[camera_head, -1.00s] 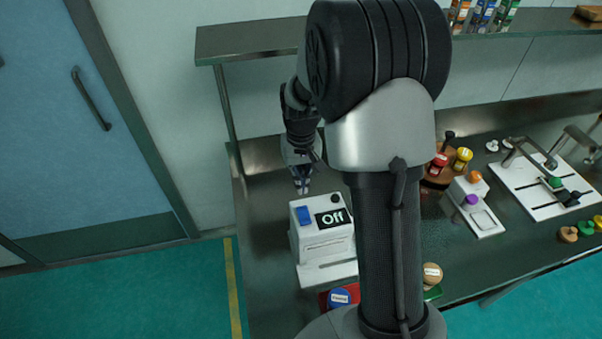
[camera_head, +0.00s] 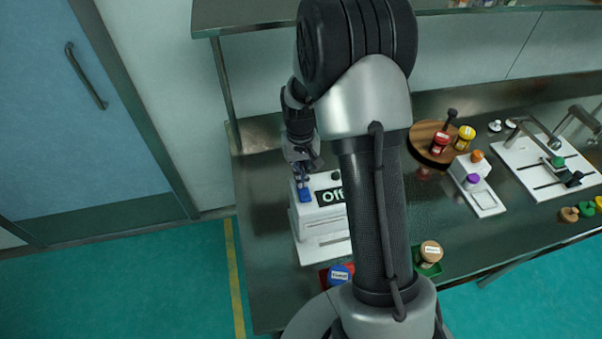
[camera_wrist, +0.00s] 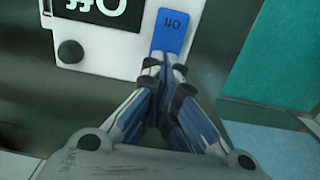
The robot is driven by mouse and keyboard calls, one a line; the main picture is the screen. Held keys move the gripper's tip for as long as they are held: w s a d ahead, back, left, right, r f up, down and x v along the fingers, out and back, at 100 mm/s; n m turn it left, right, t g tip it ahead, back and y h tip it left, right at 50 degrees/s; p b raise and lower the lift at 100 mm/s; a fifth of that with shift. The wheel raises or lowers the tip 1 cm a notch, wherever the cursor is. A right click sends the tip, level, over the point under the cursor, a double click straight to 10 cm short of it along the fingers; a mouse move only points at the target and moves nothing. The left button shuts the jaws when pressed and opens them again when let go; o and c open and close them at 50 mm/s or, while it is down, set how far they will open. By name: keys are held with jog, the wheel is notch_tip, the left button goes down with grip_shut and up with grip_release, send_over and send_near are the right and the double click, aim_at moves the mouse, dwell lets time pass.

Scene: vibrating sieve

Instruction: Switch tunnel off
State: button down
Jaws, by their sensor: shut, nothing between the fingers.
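The white machine (camera_head: 322,222) stands on the dark bench, with a black display reading "Off" (camera_head: 330,196), partly covered by my arm in the head view. Its blue button (camera_head: 305,194) is at the top left; in the wrist view the blue button (camera_wrist: 171,33) carries the label "Off". A black knob (camera_wrist: 70,51) sits beside the display. My gripper (camera_head: 302,184) is shut and empty, pointing down at the blue button. In the wrist view my gripper's fingertips (camera_wrist: 160,62) are at the button's near edge; I cannot tell whether they touch it.
A round wooden tray (camera_head: 422,150) with red and yellow jars, a small white device (camera_head: 478,190) and a white board (camera_head: 545,185) stand to the right. Jars on red and green bases sit at the bench front. A shelf (camera_head: 250,15) hangs above.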

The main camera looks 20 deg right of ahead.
jog(key=shift+w+f+g, duration=0.2)
jog(key=shift+f+g, duration=0.1)
jog(key=shift+s+r, duration=0.1)
jog(key=shift+s, duration=0.05)
jog(key=shift+r, duration=0.1)
jog(key=shift+r+p, duration=0.7)
jog(key=shift+r, duration=0.25)
notch_tip(320, 180, up, 13)
jog(key=w+p, duration=0.2)
jog(key=p, duration=0.2)
jog(key=shift+d+r+p, duration=0.15)
jog(key=shift+d+p, duration=0.1)
jog(key=shift+p, duration=0.05)
jog(key=shift+w, duration=0.15)
